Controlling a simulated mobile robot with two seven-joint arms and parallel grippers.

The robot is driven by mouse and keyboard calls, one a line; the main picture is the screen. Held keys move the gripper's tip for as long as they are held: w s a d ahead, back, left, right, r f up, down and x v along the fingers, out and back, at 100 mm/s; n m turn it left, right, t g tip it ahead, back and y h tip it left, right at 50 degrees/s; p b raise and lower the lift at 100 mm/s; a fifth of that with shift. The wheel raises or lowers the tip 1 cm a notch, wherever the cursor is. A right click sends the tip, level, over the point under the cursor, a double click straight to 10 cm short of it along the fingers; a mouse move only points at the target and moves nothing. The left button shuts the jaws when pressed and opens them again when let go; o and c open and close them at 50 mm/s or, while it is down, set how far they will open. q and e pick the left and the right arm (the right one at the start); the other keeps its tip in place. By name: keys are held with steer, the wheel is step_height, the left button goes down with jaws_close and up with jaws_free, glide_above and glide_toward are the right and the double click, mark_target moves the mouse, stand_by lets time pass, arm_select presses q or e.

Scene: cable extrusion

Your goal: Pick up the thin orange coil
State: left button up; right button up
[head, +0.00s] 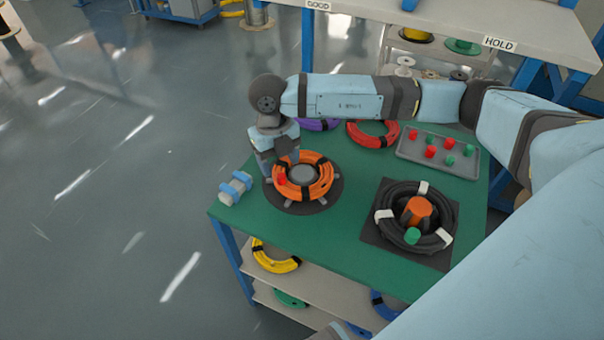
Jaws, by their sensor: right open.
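The orange coil (319,187) with dark ties lies around a grey hub on a dark round base at the left part of the green table. A small red piece (281,178) shows at the coil's left side. My right gripper (278,168) is open and points down at the coil's left rim. Its fingers overlap that rim in the picture; whether they touch the coil I cannot tell. My left gripper is not in view.
On the green table (320,245), a black coil (384,223) with white ties sits on a dark square at right. Red (386,139) and purple (318,125) coils lie behind. A grey tray (463,167) holds red and green pieces. A grey-blue cylinder (235,188) lies at the left edge.

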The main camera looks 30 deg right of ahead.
mark_target(281, 174)
steer(key=f, duration=0.5)
steer(key=shift+s+d, duration=0.1)
steer(key=shift+s, duration=0.2)
steer(key=c, duration=1.1)
steer(key=shift+r, duration=0.15)
